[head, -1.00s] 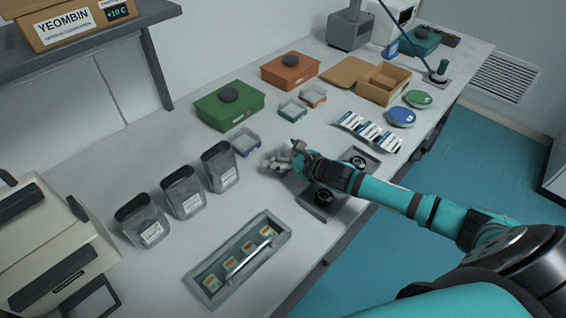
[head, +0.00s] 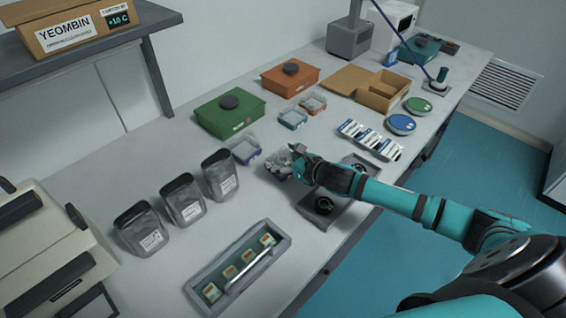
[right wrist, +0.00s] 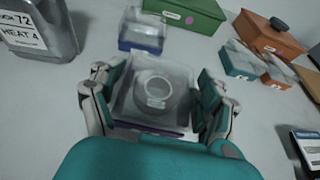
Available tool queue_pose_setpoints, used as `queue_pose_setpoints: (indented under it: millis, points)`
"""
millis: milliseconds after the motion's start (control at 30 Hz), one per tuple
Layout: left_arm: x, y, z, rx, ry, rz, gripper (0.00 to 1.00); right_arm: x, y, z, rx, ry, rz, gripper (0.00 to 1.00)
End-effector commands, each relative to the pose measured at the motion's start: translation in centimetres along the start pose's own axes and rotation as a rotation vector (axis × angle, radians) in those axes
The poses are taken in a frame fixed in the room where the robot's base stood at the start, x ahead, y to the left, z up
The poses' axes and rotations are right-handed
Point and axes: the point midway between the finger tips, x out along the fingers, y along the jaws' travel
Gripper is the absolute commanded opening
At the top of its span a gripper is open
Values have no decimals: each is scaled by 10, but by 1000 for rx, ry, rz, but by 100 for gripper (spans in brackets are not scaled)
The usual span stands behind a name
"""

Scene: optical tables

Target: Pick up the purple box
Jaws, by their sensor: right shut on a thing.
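The purple box (right wrist: 150,128) is a small clear-lidded box with a purple lower edge and a round ring-like thing showing inside. It sits between the fingers of my right gripper (right wrist: 158,100) in the right wrist view, with a finger against each side. In the head view the right gripper (head: 290,163) is at the box (head: 278,166) on the bench, and its fingers partly cover it. I cannot tell whether the box touches the bench. My left gripper is not in view.
A blue-edged clear box (head: 243,150) stands just left of the gripper. Teal (head: 292,119) and orange (head: 313,104) small boxes stand behind, near green (head: 230,112) and orange (head: 291,77) lidded boxes. Grey containers (head: 182,199) stand left; a slide tray (head: 238,267) lies in front.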

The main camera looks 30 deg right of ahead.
Motion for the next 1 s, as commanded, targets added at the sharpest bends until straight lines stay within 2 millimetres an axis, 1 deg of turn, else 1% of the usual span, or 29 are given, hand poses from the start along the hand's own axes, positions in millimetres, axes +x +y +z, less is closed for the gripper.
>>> queue_pose_setpoints:
  millis: [33, 200, 267, 467, 800, 1000]
  points:
    - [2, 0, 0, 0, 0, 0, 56, -2, -1, 6, -3, -4, -1, 43]
    - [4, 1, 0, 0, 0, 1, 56, -8, -1, 20, -3, -4, -1, 43]
    - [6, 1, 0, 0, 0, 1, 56, -13, -3, 14, -1, 1, -2, 43]
    - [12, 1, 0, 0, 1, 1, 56, -36, -6, 6, -3, 2, -1, 43]
    - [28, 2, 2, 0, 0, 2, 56, -86, -15, -11, -4, 4, 1, 42]
    - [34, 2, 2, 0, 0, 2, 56, -109, -19, -17, -3, 4, 2, 42]
